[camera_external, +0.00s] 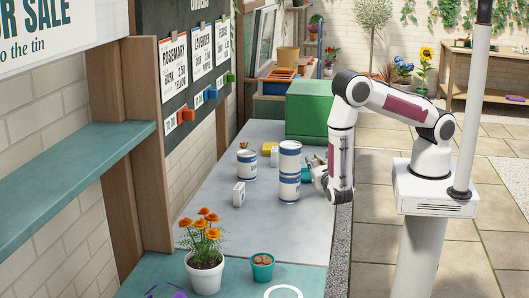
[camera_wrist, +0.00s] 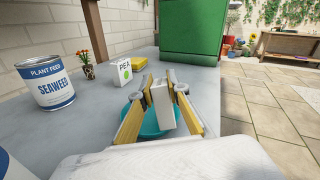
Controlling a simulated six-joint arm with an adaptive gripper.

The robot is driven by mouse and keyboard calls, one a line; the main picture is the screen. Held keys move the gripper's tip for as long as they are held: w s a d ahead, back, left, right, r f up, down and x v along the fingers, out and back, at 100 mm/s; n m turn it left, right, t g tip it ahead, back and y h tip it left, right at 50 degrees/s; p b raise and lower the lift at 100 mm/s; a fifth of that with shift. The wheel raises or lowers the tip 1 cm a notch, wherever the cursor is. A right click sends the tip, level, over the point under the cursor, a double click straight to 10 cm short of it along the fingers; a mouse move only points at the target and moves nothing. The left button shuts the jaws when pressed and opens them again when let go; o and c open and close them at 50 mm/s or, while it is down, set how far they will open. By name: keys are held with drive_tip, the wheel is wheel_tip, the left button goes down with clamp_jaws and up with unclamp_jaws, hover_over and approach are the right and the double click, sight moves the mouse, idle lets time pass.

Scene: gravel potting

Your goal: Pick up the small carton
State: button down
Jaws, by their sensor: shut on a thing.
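In the wrist view my gripper (camera_wrist: 160,84) is shut on a small white carton (camera_wrist: 163,106), which sits tilted between the two yellowish fingers. A teal bowl (camera_wrist: 150,131) shows beneath it; I cannot tell whether they touch. In the external view my gripper (camera_external: 319,177) is low beside the stacked tins, and the held carton is not clear there. Another small carton, marked PEA (camera_wrist: 122,72), stands on the table beyond the fingers. A further white carton (camera_external: 239,194) stands at the left of the table in the external view.
A seaweed tin (camera_wrist: 45,82) stands left. A yellow item (camera_external: 269,148) and a green box (camera_external: 310,110) are behind. The table's front middle is clear.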

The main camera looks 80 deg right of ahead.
sight(314, 159)
drive_tip(key=shift+r, duration=0.15)
drive_tip(key=shift+r, duration=4.85)
